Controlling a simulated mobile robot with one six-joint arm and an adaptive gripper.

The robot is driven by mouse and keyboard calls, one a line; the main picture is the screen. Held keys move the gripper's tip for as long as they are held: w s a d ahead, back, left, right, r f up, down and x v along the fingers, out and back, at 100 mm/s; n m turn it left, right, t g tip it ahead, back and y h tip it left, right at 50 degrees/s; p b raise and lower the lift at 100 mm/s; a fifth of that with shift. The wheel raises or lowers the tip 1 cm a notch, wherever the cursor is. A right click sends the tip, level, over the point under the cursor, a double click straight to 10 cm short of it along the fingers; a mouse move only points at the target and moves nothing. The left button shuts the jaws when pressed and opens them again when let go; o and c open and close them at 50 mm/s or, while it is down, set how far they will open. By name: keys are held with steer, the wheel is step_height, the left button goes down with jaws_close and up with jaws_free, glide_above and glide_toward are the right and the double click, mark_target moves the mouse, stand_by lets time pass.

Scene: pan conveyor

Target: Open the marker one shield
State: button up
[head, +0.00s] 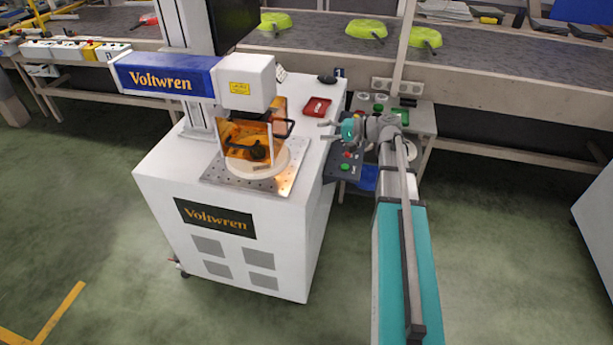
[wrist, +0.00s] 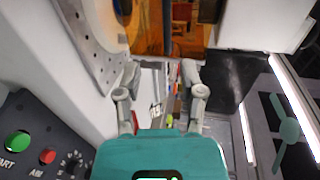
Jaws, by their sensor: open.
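The marker is a white cabinet (head: 230,238) with a blue Voltwren head (head: 165,77) above its top. Its shield is made of orange see-through panels (head: 239,137) with a dark handle bar (head: 291,127) on the right side. The shield stands around a round pale plate with a dark object on it. The orange shield also shows at the top of the wrist view (wrist: 165,25). My gripper (head: 333,130) is right of the shield, apart from it. In the wrist view my gripper (wrist: 160,80) has its fingers spread, with nothing between them.
A control panel (head: 345,163) with green and red buttons is on the cabinet's right side, below my gripper. A red tray (head: 317,107) lies on the cabinet top behind. A conveyor (head: 490,85) with green pans runs along the back.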

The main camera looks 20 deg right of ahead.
steer(key=s+a+f+n+g+h+p, duration=0.25)
steer(key=s+a+g+h+p, duration=0.35)
steer(key=s+a+p, duration=0.3)
steer(key=s+a+r+n+g+h+p, duration=0.1)
steer(key=s+a+r+n+h+p, duration=0.1)
steer(key=s+h+p, duration=0.4)
steer(key=shift+s+a+r+n+g+h, duration=0.15)
steer(key=shift+s+r+n+g+h, duration=0.45)
steer(key=shift+s, duration=1.3)
